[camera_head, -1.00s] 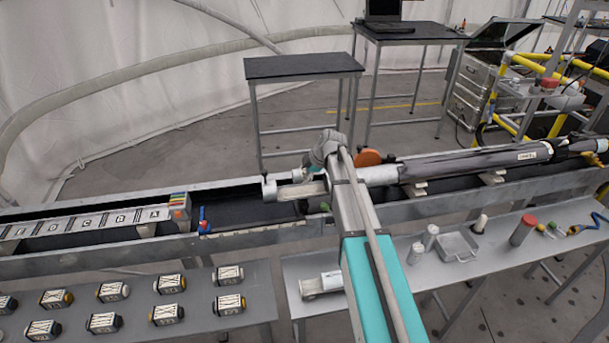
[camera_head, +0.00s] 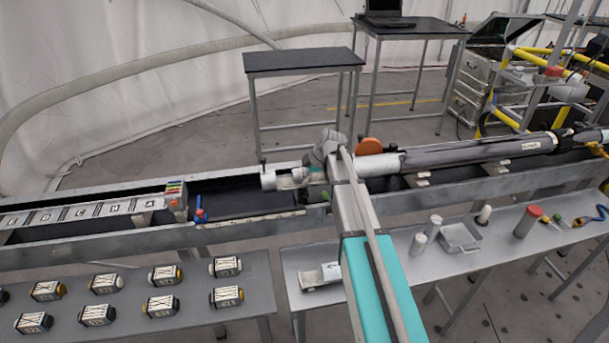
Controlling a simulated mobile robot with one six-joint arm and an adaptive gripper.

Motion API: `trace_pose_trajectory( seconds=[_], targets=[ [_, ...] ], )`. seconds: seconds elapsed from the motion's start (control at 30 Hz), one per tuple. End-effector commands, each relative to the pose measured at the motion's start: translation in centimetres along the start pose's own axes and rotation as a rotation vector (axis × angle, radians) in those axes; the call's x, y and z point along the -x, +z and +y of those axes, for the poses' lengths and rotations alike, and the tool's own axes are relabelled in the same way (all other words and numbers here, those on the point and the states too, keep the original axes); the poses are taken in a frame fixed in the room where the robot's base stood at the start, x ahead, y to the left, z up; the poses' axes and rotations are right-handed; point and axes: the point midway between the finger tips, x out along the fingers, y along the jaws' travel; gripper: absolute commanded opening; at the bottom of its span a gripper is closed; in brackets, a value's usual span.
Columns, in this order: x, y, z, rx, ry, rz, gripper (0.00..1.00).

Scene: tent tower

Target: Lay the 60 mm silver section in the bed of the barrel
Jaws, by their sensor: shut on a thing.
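The barrel (camera_head: 480,152) is a long grey tube lying along the trough at the right, with a pale silver length (camera_head: 379,165) at its left end. Left of my arm, a short silver collar (camera_head: 268,180) stands over the trough, with a pale piece between it and my gripper. I cannot tell whether this piece is the 60 mm section or part of the bed. My gripper (camera_head: 309,175) is low at the trough, left of the silver length. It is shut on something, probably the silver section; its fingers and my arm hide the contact.
An orange disc (camera_head: 369,145) stands behind the trough beside my arm. A lettered strip (camera_head: 80,213) and coloured blocks (camera_head: 176,193) lie at the left. The front tables hold several labelled blocks (camera_head: 225,266), a silver block (camera_head: 320,277) and a small tray (camera_head: 460,238). An empty dark table (camera_head: 303,62) stands behind.

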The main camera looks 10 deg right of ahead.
Motion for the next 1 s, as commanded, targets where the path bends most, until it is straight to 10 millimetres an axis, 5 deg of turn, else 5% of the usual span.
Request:
trace_pose_trajectory(
  seconds=[0.8,0.83,1.0],
  targets=[
    [-0.58,0.03,-0.96,-0.014,-0.011,0.006,0.05],
    [-0.58,0.03,-0.96,-0.014,-0.011,0.006,0.72],
    [-0.59,0.02,-0.95,-0.014,-0.010,0.007,1.00]
  ],
)
